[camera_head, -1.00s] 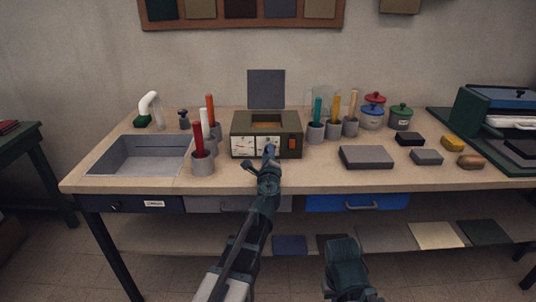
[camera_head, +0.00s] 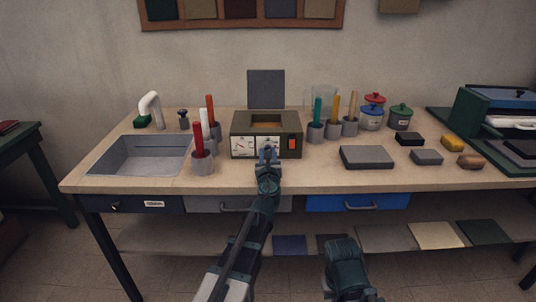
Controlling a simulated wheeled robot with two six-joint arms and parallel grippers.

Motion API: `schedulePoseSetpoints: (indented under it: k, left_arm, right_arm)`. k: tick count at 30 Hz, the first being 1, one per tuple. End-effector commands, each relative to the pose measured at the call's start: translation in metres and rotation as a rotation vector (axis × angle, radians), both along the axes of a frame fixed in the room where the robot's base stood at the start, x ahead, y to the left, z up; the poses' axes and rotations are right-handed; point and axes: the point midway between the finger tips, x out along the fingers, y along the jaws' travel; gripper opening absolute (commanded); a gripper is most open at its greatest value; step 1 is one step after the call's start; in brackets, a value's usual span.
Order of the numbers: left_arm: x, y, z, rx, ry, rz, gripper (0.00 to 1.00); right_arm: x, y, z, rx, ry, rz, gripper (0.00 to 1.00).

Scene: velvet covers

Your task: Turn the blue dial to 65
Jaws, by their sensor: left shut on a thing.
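A dark olive box (camera_head: 240,122) with a raised grey lid stands on the bench. Its front carries a white panel with a gauge (camera_head: 243,147) at left and an orange-red switch (camera_head: 294,145) at right. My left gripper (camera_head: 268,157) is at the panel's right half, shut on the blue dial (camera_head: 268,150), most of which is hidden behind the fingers. The dial's reading is too small to tell. My right arm shows low in the picture; its fingertips cannot be made out.
Grey cups with red and white sticks (camera_head: 203,162) stand left of the box, beside a sunken basin (camera_head: 140,155). More cups (camera_head: 332,130), lidded jars (camera_head: 372,118) and a grey block (camera_head: 366,157) stand to the right.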

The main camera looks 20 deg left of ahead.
Motion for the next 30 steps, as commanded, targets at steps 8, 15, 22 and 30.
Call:
schedulePoseSetpoints:
  k: [8, 15, 22, 30]
  left_arm:
    - [-0.0019, -0.0011, -0.0009, 0.173, 0.051, -0.002, 0.00]
    - [-0.0020, -0.0011, -0.0009, 0.258, 0.075, -0.002, 0.00]
    - [-0.0020, -0.0011, -0.0009, 0.290, 0.084, -0.002, 0.00]
    - [-0.0021, -0.0010, -0.0009, 0.293, 0.085, -0.002, 0.00]
  right_arm:
    - [0.0000, 0.0000, -0.0007, 0.000, 0.000, 0.000, 0.00]
    - [0.0000, 0.0000, -0.0007, 0.000, 0.000, 0.000, 0.00]
    - [0.0000, 0.0000, -0.0007, 0.000, 0.000, 0.000, 0.00]
    - [0.0000, 0.0000, -0.0007, 0.000, 0.000, 0.000, 0.00]
